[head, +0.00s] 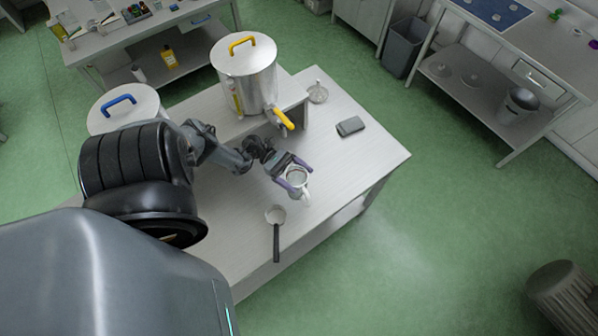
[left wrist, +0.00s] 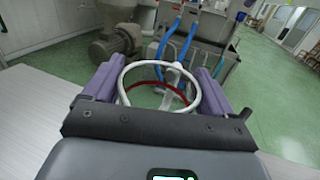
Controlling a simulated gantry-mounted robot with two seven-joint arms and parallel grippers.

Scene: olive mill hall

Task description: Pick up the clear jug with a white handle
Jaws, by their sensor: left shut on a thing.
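The clear jug with a white handle (head: 297,177) is near the middle of the table in the head view. My left gripper (head: 291,179) is shut on it, with a purple-padded finger on each side. In the left wrist view the jug (left wrist: 123,84) shows its pale round rim and a red ring lower down, between the fingers of the left gripper (left wrist: 160,95). The white handle is on the side away from the palm. I cannot tell whether the jug touches the table. My right gripper is not in view.
A steel pot with a yellow handle and spout (head: 246,78) stands on a raised shelf behind. A ladle with a dark handle (head: 276,240) lies in front. A dark flat device (head: 350,126) and a small glass dish (head: 318,93) lie behind right. The table's right side (head: 370,165) is clear.

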